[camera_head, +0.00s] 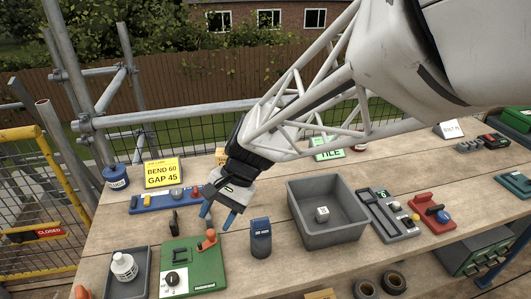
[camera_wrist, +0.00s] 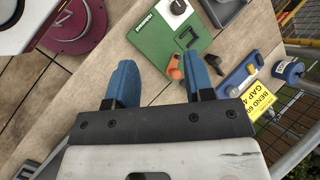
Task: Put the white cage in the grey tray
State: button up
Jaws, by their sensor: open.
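A white rounded piece (camera_head: 123,266), which looks like the cage, stands in a shallow dark grey tray (camera_head: 140,288) at the lower left of the head view. A deeper grey tray (camera_head: 349,237) stands right of centre, with a small pale block (camera_head: 322,213) inside it. I cannot tell for sure which of these the task means. My gripper (camera_head: 217,213) is open and empty, its blue fingers pointing down above the bench between the green board and the deep tray. In the wrist view the gripper (camera_wrist: 161,85) shows wooden bench between its fingers.
A green board (camera_head: 205,265) with an orange-handled part lies left of my gripper, and a dark blue block (camera_head: 260,238) stands just right of it. A grey panel (camera_head: 390,215) and a red device (camera_head: 432,212) lie right of the deep tray. A yellow sign (camera_head: 162,172) stands behind.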

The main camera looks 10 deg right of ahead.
jog(key=s+d+r+n+t+h, duration=0.2)
jog(key=s+d, duration=0.3)
jog(key=d, duration=0.3)
jog(key=s+d+r+n+t+h, duration=0.3)
jog(key=s+d+r+h, duration=0.1)
jog(key=d, duration=0.5)
jog(key=shift+s+r+n+h, duration=0.3)
jog(key=shift+s+r, duration=0.1)
jog(key=shift+s, duration=0.2)
